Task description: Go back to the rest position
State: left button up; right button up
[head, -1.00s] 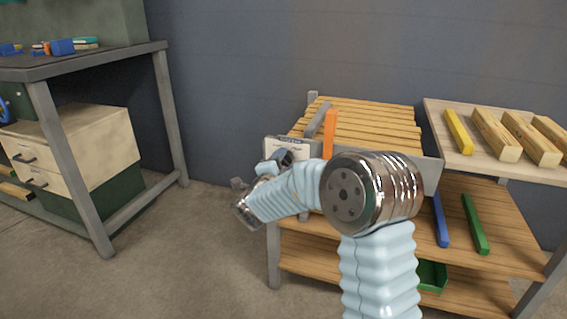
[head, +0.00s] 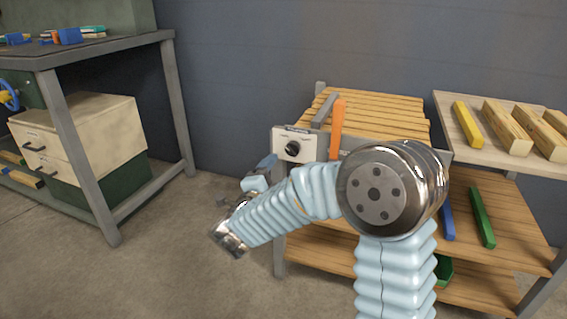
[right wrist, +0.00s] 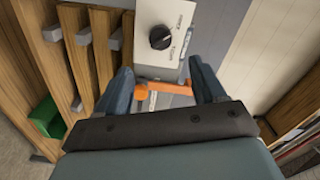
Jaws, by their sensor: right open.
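My right gripper (right wrist: 165,88) is open, its two dark blue fingers apart and nothing gripped between them. In the head view only a small blue part of it (head: 262,168) shows behind my bent right arm, in front of the wooden stand. The white control box with a black knob (head: 292,148) is on the stand's left front corner. In the right wrist view this box (right wrist: 150,15) lies ahead of the fingers. An orange bar (head: 337,128) stands upright beside the box; part of it (right wrist: 155,87) shows between the fingers in the wrist view. My left gripper is out of view.
The slatted wooden top (head: 385,108) of the stand is partly behind my arm. A side board (head: 450,140) at right bears a yellow bar (head: 467,124) and several wood blocks. Blue and green bars (head: 482,217) lie on the shelf below. A workbench (head: 105,50) stands left; floor between is clear.

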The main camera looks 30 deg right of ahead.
jog(key=v, duration=0.2)
jog(key=shift+s+a, duration=0.2)
jog(key=shift+w, duration=0.1)
